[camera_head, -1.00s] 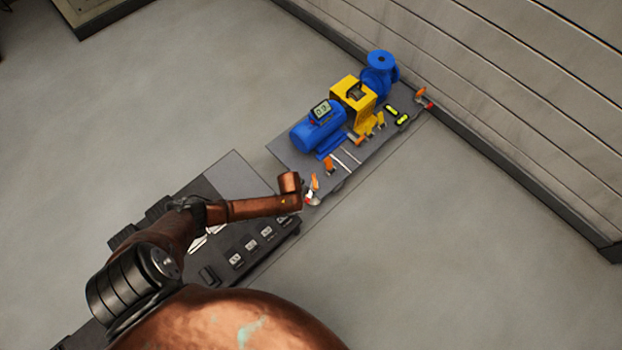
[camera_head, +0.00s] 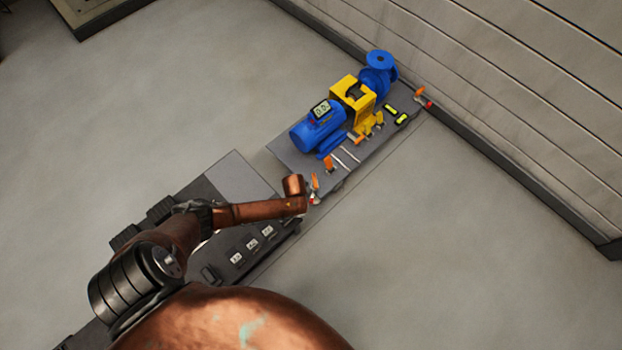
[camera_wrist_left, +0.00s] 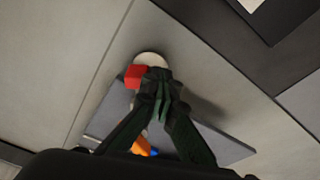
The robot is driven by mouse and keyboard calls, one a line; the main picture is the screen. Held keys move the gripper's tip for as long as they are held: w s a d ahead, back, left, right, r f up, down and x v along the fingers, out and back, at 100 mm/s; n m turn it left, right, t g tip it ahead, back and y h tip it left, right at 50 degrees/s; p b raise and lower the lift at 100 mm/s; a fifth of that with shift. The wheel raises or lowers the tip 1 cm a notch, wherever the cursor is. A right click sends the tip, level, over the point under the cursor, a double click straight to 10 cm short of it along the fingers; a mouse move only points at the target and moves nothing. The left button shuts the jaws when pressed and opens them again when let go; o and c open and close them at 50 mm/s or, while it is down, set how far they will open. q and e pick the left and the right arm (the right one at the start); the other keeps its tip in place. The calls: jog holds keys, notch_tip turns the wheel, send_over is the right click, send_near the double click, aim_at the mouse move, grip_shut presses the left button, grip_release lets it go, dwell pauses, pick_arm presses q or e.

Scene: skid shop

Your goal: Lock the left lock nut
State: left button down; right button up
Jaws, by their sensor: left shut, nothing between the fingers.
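In the head view the grey skid plate (camera_head: 286,152) has a small red part (camera_head: 315,200) and an orange piece (camera_head: 315,181) at its near corner, beside my left arm's end. In the left wrist view a red block (camera_wrist_left: 135,76) and a pale round disc (camera_wrist_left: 150,58) lie at the plate's edge. Which part is the left lock nut is too small to tell. My left gripper (camera_wrist_left: 160,86) is shut and empty, its tips over the disc and beside the red block. They partly cover the disc; contact cannot be told. My right gripper is not in view.
The blue motor (camera_head: 316,130), yellow guard (camera_head: 354,100) and blue pump (camera_head: 379,76) stand on the skid. Another red part (camera_head: 430,105) is at its far corner by the wall. A dark labelled tray (camera_head: 232,180) lies under my left arm. Floor right of the skid is clear.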

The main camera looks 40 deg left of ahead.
aim_at(311, 201)
pick_arm(q)
jog(key=shift+d, duration=0.15)
jog(key=shift+w+d, duration=0.25)
jog(key=shift+d, duration=0.5)
jog(key=shift+w+d+p, duration=0.3)
jog(key=shift+w+d, duration=0.05)
jog(key=shift+d, duration=0.35)
